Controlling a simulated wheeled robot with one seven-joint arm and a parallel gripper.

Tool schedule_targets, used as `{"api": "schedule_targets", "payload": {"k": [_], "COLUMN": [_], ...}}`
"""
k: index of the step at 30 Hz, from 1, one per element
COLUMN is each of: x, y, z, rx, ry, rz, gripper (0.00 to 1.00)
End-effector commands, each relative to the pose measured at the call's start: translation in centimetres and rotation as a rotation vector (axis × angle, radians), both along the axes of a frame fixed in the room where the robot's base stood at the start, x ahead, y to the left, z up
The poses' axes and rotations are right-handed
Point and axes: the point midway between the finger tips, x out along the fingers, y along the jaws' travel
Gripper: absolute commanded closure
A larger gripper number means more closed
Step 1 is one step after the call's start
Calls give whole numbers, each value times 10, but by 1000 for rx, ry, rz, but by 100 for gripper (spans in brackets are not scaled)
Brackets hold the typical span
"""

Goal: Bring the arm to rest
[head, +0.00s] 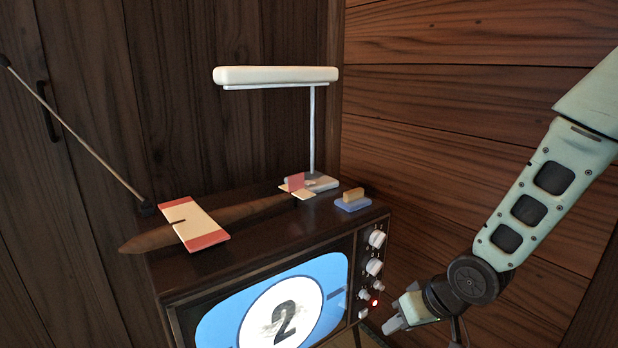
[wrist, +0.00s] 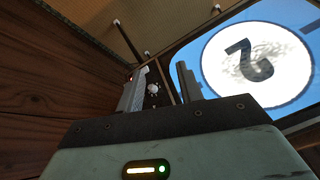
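My gripper (head: 396,318) is at the lower right in the head view, at the end of my pale green arm. It is low beside the right front of the television (head: 262,262), near its knobs. In the wrist view, the two dark fingers of my gripper (wrist: 160,75) stand apart with nothing held between them. The television's lit screen (wrist: 257,62) shows beyond the fingers. I cannot tell the exact gap between the fingers and the television.
On the television are a wooden toy plane (head: 208,222), a white lamp (head: 275,76), a small blue-based brown block (head: 353,199) and an antenna (head: 75,135). Knobs (head: 374,267) line its right front. A wooden wall (head: 470,100) stands behind my arm.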

Motion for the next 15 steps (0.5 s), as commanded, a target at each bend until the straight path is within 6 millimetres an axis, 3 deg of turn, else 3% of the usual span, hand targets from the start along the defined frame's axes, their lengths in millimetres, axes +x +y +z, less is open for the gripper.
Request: {"api": "schedule_targets", "payload": {"k": [1,6,15], "x": [-16,-84,-189], "y": [10,29,39], "z": [18,60,108], "rx": [-59,-217,-338], "ry": [10,94,227], "rz": [42,151,302], "gripper": [63,63,63]}}
